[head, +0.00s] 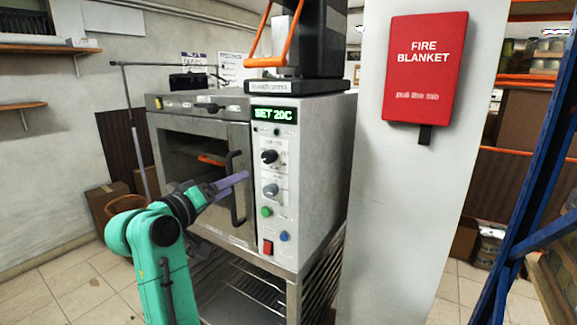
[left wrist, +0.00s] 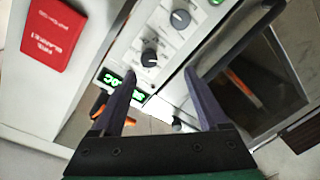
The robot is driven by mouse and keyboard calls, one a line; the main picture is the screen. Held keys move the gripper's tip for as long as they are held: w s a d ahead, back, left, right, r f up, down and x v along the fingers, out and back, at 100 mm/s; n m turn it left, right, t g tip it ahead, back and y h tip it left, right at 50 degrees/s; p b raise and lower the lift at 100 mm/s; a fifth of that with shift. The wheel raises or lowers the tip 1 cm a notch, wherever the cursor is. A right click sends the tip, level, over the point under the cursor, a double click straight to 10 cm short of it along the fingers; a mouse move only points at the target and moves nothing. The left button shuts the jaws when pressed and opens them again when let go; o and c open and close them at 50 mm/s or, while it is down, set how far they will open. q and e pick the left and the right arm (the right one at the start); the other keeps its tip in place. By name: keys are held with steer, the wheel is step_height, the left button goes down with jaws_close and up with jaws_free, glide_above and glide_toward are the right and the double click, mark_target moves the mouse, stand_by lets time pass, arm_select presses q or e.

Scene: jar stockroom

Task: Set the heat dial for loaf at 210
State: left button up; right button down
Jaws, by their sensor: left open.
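The oven (head: 325,150) has a control panel on its front, with a green display (head: 275,115) reading "SET 20C". Below it is a black dial (head: 269,156), then a grey dial (head: 271,190); their small labels are too blurred to read. My left gripper (head: 232,186) is open and empty in front of the oven door, left of the panel. The left wrist view shows the panel tilted, with the display (left wrist: 118,88), the black dial (left wrist: 149,58) beyond the open fingers (left wrist: 160,76) and the grey dial (left wrist: 180,18) farther up. The fingers appear apart from both dials. My right gripper is out of view.
A green button (head: 266,211), blue button (head: 284,236) and red switch (head: 267,247) sit low on the panel. The door handle (head: 236,188) stands out beside my left gripper. A black machine (head: 322,40) stands on top. A pillar with a red fire blanket (head: 425,66) is right.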

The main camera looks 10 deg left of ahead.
mark_target(266, 159)
arm_select(q)
steer(key=shift+t, duration=0.3)
steer(key=r+p+x, duration=0.1)
steer(key=x, duration=0.3)
steer(key=r+p+x, duration=0.1)
steer(key=p+x, duration=0.1)
steer(key=x, duration=0.2)
steer(key=p+x, duration=0.2)
steer(key=x, duration=0.2)
steer(key=shift+w+d+r, duration=0.2)
steer(key=shift+d+r, duration=0.2)
steer(key=shift+d, duration=0.05)
steer(key=shift+w+f, duration=0.15)
steer(key=shift+w, duration=0.2)
jaws_close()
